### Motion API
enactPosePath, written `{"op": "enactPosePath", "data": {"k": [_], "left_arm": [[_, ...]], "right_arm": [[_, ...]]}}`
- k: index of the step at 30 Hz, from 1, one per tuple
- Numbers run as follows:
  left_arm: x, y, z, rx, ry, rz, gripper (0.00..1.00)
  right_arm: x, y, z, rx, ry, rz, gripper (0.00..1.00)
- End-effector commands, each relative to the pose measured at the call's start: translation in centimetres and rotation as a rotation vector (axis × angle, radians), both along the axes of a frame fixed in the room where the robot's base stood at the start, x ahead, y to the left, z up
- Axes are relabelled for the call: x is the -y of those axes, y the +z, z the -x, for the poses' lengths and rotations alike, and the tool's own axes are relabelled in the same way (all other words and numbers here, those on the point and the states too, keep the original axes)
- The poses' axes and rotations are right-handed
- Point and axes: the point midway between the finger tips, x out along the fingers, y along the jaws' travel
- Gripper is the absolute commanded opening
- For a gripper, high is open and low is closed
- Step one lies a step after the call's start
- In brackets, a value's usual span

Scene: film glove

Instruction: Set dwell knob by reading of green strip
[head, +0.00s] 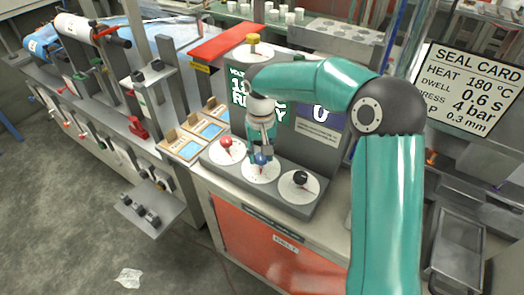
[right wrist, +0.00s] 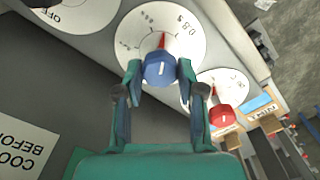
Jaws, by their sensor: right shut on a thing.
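The blue knob (head: 261,158) sits on a white dial on the grey control panel, between the red knob (head: 227,143) and the black knob (head: 300,178). My right gripper (right wrist: 160,75) is shut on the blue knob (right wrist: 159,69), one finger on each side. A red pointer (right wrist: 162,42) at the knob points into the dial's scale (right wrist: 140,28), left of the 0.8 mark. The dark green display (head: 241,90) shows large white text, partly covered by my right arm. I cannot pick out a green strip for certain. My left gripper is not in view.
The seal card (head: 469,88) at right reads heat 180 °C, dwell 0.6 s, 4 bar. Small trays with blue tops (head: 202,128) lie left of the dials. A yellow knob (head: 253,39) stands behind. A metal tray (head: 457,245) is at lower right.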

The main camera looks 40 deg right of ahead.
Motion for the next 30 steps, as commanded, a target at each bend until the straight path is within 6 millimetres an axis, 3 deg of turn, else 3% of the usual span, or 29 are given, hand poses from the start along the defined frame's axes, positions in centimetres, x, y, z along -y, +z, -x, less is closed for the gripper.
{"op": "enactPosePath", "data": {"k": [15, 30], "left_arm": [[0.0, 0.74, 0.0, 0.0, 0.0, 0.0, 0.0], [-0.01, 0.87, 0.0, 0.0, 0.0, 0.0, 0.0]], "right_arm": [[-0.18, 0.15, -0.22, 0.007, 0.406, -0.001, 0.04], [-0.17, 0.13, -0.26, 0.007, 0.509, 0.002, 0.04]]}}
